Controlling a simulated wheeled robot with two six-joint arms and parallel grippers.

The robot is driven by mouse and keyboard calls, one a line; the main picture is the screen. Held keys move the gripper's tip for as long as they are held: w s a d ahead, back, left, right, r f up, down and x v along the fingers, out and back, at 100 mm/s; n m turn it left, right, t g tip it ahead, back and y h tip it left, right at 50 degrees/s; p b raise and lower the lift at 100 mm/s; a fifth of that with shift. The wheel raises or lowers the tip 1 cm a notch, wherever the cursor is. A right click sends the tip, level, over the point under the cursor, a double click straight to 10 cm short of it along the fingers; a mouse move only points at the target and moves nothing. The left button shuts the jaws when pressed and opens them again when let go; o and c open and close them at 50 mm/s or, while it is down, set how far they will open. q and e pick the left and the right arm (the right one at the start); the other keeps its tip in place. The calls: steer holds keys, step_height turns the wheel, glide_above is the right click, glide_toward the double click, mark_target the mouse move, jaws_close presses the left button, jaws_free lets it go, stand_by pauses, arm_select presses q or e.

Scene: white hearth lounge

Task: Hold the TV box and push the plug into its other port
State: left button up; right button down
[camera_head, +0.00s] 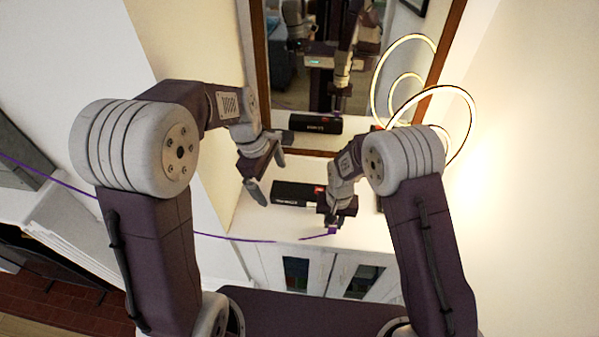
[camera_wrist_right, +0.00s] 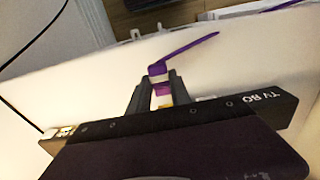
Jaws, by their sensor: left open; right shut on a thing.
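The TV box (camera_head: 293,194) is a long black box on the white cabinet top. In the right wrist view it (camera_wrist_right: 240,107) lies across the picture, with part of its lettering visible. My right gripper (camera_head: 331,222) is shut on the purple plug (camera_head: 332,231), at the box's near right side. The plug also shows between the fingers in the right wrist view (camera_wrist_right: 158,70), near the box's edge. I cannot tell whether it touches a port. The purple cable (camera_head: 250,239) trails left. My left gripper (camera_head: 271,180) is open and empty, just left of the box's left end.
A mirror (camera_head: 312,95) with a brown frame stands behind and reflects the box and my arms. A glowing ring lamp (camera_head: 475,120) stands at the right.

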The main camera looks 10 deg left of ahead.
arm_select(q)
steer(key=w+d+f+n, duration=0.1)
steer(key=w+d+n, duration=0.2)
steer(key=w, duration=0.5)
arm_select(e)
steer(key=shift+w, duration=0.1)
arm_select(q)
steer(key=g+h, duration=0.1)
glide_above(307, 192)
steer(key=a, duration=0.3)
step_height(307, 192, down, 6)
steer(key=x, duration=1.2)
steer(key=shift+s+a, duration=0.1)
steer(key=c, duration=2)
steer(key=shift+r, duration=0.1)
arm_select(e)
steer(key=shift+w, duration=1.1)
